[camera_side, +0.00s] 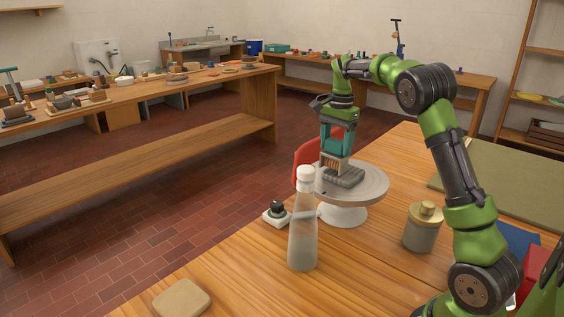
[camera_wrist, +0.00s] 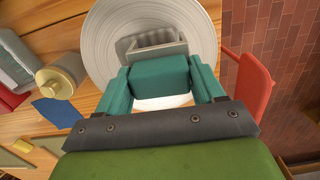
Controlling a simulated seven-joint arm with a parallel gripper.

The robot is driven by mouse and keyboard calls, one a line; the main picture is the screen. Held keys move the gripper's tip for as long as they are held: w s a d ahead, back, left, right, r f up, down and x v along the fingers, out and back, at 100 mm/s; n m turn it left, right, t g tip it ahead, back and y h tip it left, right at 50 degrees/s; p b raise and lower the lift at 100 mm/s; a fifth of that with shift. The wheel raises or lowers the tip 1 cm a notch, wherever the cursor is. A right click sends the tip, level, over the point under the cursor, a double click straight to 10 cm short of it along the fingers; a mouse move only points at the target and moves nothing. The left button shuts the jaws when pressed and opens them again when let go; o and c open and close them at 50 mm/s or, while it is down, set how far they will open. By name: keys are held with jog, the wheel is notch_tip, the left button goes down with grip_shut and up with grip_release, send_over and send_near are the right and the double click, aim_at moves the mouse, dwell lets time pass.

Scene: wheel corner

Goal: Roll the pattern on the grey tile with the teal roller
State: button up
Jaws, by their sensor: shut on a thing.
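My gripper (camera_side: 336,150) is upright over the round grey wheel (camera_side: 372,192). In the wrist view, its two teal fingers (camera_wrist: 162,84) are shut on a teal block, which I take for the teal roller (camera_wrist: 160,72). The roller's underside is hidden in that view. A grey, ribbed piece (camera_side: 345,178) lies on the wheel right below the gripper; it also shows past the roller in the wrist view (camera_wrist: 150,46). It may be the grey tile, but I cannot be sure. Whether the roller touches it I cannot tell.
A clear bottle with a white cap (camera_side: 303,235) stands in front of the wheel. A small dark-knobbed piece (camera_side: 277,212) is left of it, and a grey jar with a yellow lid (camera_side: 423,230) is to the right. A red chair (camera_side: 304,156) is behind.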

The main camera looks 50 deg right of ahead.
jog(key=shift+r, duration=0.6)
jog(key=shift+r, duration=3)
